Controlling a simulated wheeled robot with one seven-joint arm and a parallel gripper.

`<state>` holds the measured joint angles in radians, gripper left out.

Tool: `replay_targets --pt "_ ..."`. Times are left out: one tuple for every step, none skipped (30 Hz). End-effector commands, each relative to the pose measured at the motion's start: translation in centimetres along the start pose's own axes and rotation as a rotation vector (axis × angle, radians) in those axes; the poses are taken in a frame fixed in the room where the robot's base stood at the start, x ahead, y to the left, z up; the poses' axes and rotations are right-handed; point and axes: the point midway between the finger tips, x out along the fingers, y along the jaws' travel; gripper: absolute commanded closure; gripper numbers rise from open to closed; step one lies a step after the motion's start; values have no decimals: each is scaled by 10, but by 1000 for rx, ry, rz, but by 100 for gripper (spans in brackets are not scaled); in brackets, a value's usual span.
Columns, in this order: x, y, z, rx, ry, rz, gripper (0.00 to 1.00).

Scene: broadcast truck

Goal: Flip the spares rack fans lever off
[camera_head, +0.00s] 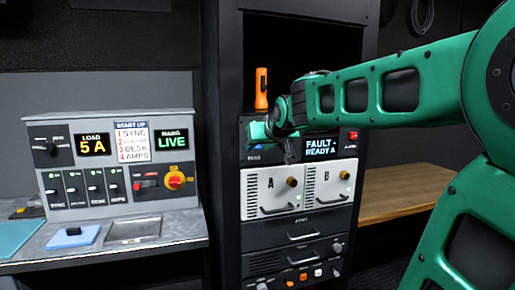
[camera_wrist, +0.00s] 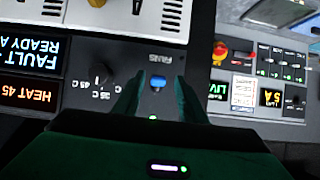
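The fans lever (camera_wrist: 157,82) is a small blue toggle on a dark panel, beside an upside-down "FANS" label (camera_wrist: 160,57) in the wrist view. My gripper (camera_wrist: 158,90) has its two dark green fingers apart, one on each side of the lever; I cannot tell whether they touch it. I cannot tell which way the lever points. A small light glows just below it in that view. In the head view my gripper (camera_head: 262,132) is at the upper left of the rack (camera_head: 228,165), and the lever is hidden there.
A dial (camera_wrist: 102,73) with temperature marks sits beside the lever. The rack display (camera_head: 321,148) reads "FAULT" and "READY A". Modules A (camera_head: 270,209) and B (camera_head: 319,203) are below. An orange torch (camera_head: 261,90) stands above. A power console (camera_head: 110,155) is at left.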

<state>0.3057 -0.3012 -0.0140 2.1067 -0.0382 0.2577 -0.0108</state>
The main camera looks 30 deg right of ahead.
Motion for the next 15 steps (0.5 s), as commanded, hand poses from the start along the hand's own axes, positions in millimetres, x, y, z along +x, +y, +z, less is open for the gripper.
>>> replay_targets --pt "0 0 0 1 1 1 62" --pt "0 1 -1 1 1 1 62" --pt "0 1 -1 1 2 1 62" --pt "0 1 -1 1 2 1 62" --pt "0 1 -1 1 3 2 62" --pt "0 1 -1 1 3 2 62" --pt "-1 1 -2 1 3 2 62" --pt "-2 1 -2 1 4 2 62" --pt "-4 1 -2 1 4 2 62" --pt "-6 1 -2 1 4 2 62" --pt "-8 1 -2 1 5 2 62" --pt "-13 1 -2 1 6 2 62" --pt "-17 1 -3 1 7 2 62" --pt "-21 1 -3 1 7 2 62" --pt "-28 1 -2 1 7 2 62"
